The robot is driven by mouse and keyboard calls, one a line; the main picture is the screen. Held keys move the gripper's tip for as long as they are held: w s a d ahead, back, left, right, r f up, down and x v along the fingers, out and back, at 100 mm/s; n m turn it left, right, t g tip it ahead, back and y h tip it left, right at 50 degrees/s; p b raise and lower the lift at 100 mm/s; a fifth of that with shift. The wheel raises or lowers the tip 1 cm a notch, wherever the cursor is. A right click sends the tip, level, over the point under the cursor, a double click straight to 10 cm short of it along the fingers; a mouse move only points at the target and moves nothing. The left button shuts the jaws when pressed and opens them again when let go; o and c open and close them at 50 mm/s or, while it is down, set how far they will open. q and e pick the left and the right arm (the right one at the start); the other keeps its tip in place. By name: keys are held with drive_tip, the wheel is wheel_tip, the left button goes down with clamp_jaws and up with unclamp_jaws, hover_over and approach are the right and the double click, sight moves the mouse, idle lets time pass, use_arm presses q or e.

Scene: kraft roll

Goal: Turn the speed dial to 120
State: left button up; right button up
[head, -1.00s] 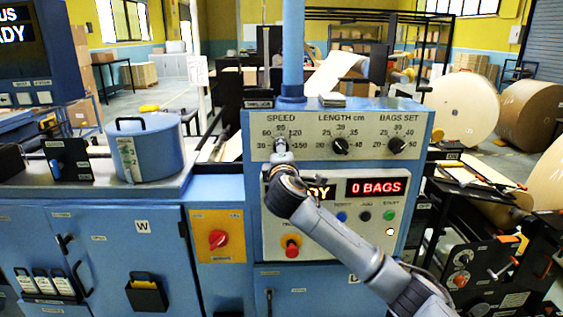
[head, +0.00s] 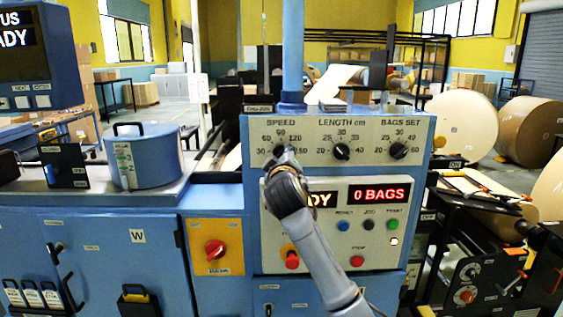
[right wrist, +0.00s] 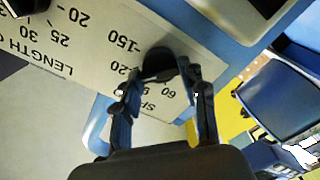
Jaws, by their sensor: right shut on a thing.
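The black speed dial (head: 281,152) is the left one of three dials on the light panel of the blue machine, under the label SPEED. Its scale runs from 30 to 150, with 120 at the upper right. My right gripper (head: 284,158) is at this dial and covers much of it. In the right wrist view, the gripper (right wrist: 158,82) has a finger on each side of the dial (right wrist: 158,62) and is shut on it. The pointer mark is hidden, so I cannot tell its setting. My left gripper is not in view.
The length dial (head: 341,151) and bags set dial (head: 398,151) sit to the right. Below are the 0 BAGS display (head: 380,194), several buttons and a red-topped knob (head: 292,260). A red rotary switch (head: 215,250) is at lower left. A blue round pot (head: 145,160) stands further left.

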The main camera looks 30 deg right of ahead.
drive_tip(key=shift+f+m, duration=0.1)
drive_tip(key=shift+m, duration=0.2)
idle(0.4)
drive_tip(key=o, duration=1.1)
drive_tip(key=shift+o, duration=0.2)
drive_tip(key=shift+s, duration=0.1)
drive_tip(key=v, duration=1.2)
